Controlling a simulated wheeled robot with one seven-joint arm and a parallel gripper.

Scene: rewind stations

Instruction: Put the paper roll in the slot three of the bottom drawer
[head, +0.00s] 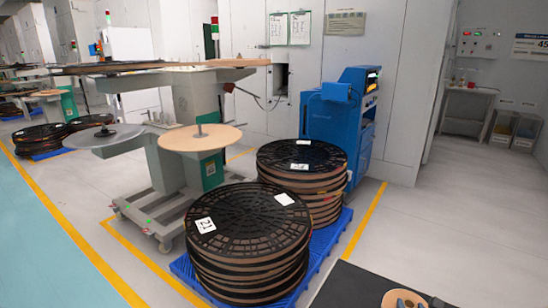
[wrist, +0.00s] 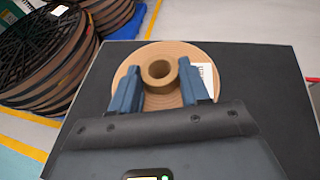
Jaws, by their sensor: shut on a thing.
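The paper roll (wrist: 163,101) is a flat tan disc with a raised brown core ring and a white label at its right. It shows in the middle of the wrist view, over a flat black surface (wrist: 260,75). My gripper (wrist: 159,68) has its two blue fingers on either side of the core and is shut on the roll. I cannot tell whether the roll rests on the black surface or is just above it. Part of a tan disc (head: 391,299), likely the same roll, shows at the bottom edge of the head view. No drawer or slot is in view.
Two stacks of black-topped reels (head: 250,235) (head: 302,160) stand on a blue pallet (head: 325,240). Behind are a rewind machine with a tan disc (head: 201,138) and a blue cabinet (head: 338,115). Grey floor (head: 455,215) is clear at the right.

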